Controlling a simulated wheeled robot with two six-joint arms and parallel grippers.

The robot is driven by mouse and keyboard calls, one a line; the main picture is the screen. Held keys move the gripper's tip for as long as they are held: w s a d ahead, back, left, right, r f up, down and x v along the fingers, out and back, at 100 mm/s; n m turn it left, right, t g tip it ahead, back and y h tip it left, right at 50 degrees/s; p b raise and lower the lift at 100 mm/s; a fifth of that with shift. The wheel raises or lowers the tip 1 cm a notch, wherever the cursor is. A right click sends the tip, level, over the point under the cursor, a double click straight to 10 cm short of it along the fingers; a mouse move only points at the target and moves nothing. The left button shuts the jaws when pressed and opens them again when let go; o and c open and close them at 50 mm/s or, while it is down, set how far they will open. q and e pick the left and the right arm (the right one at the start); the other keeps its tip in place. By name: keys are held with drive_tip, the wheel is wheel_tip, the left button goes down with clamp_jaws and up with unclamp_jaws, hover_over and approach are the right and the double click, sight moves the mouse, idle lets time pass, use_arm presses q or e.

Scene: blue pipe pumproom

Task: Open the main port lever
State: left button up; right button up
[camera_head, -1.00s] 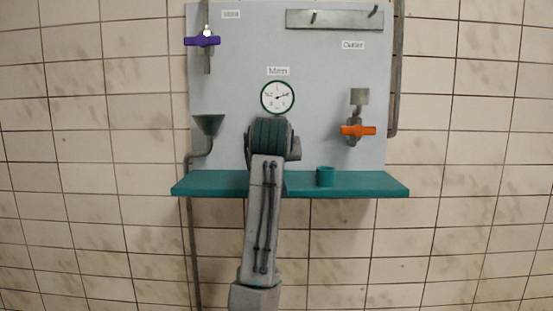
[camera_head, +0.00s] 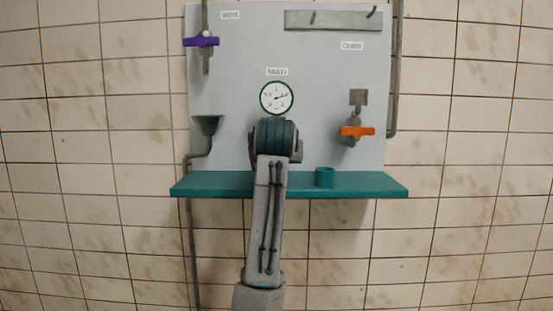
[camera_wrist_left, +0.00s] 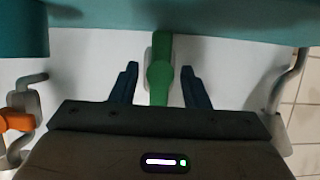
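The green main port lever (camera_wrist_left: 160,85) shows in the left wrist view, its handle running up and down the picture. My left gripper (camera_wrist_left: 159,67) is open, with one dark finger on each side of the lever and a visible gap to both. In the head view my own arm hides the lever and the gripper, below the round gauge (camera_head: 277,97) and the "Main" label (camera_head: 277,72). My right gripper is in neither view.
A teal shelf (camera_head: 218,184) runs under the panel, with a teal cup (camera_head: 325,177) on it. An orange-handled valve (camera_head: 356,131) is at right. A purple-handled valve (camera_head: 201,42) and a funnel (camera_head: 208,125) are at left.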

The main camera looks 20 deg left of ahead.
use_arm(q)
drive_tip(key=shift+s+d+b, duration=0.1)
drive_tip(key=shift+s+b, duration=0.35)
drive_tip(key=b+v, duration=0.5)
drive_tip(key=v, duration=0.5)
drive_tip(key=shift+r, duration=0.15)
